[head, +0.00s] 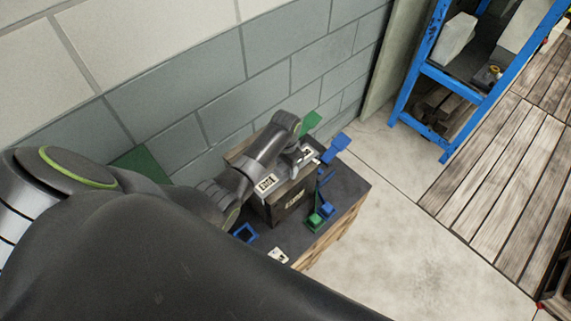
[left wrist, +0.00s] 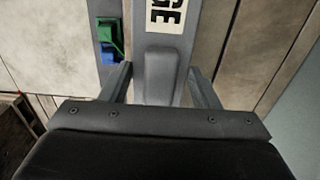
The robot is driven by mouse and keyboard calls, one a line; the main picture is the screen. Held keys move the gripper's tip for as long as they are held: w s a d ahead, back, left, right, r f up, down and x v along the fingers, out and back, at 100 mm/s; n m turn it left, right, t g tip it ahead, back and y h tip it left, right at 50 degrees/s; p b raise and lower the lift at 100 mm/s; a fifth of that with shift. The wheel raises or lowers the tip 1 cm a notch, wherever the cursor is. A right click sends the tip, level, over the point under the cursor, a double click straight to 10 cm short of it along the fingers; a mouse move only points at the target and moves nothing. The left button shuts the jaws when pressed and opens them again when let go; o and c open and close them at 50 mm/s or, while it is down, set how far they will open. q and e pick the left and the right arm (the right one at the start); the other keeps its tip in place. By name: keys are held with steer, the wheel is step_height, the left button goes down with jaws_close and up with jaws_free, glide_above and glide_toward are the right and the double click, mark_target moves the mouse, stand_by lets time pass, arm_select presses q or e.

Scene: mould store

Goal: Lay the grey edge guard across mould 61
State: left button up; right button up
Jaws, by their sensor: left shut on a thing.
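In the left wrist view, my left gripper (left wrist: 160,88) is shut on the grey edge guard (left wrist: 158,70), with one finger on each side of it. A white label ending in "GE" shows above the held part. In the head view my left arm reaches over a dark block (head: 291,205) with a pale label, on a dark-topped stand (head: 345,197). The block may be mould 61, but its label is too small to read. My arm hides part of the block and the fingertips. I cannot tell whether the guard touches the block. My right gripper is not in view.
Green and blue pieces (head: 326,210) lie on the stand right of the block; a blue frame (head: 244,233) and white card (head: 278,255) lie nearer. A block wall (head: 210,110) rises behind. A blue rack (head: 440,78) stands farther right. The floor (head: 405,215) between is clear.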

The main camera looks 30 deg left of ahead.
arm_select(q)
steer(key=shift+w+a+f, duration=0.1)
steer(key=shift+a+f, duration=0.1)
steer(key=shift+f, duration=0.4)
steer(key=shift+d+f+b, duration=0.1)
steer(key=shift+f+b, duration=0.45)
steer(key=shift+b, duration=0.05)
steer(key=shift+f, duration=0.45)
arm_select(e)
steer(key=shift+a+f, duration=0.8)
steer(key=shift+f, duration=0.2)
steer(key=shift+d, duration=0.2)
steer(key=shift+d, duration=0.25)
arm_select(q)
steer(key=o, duration=1)
steer(key=shift+r, duration=0.1)
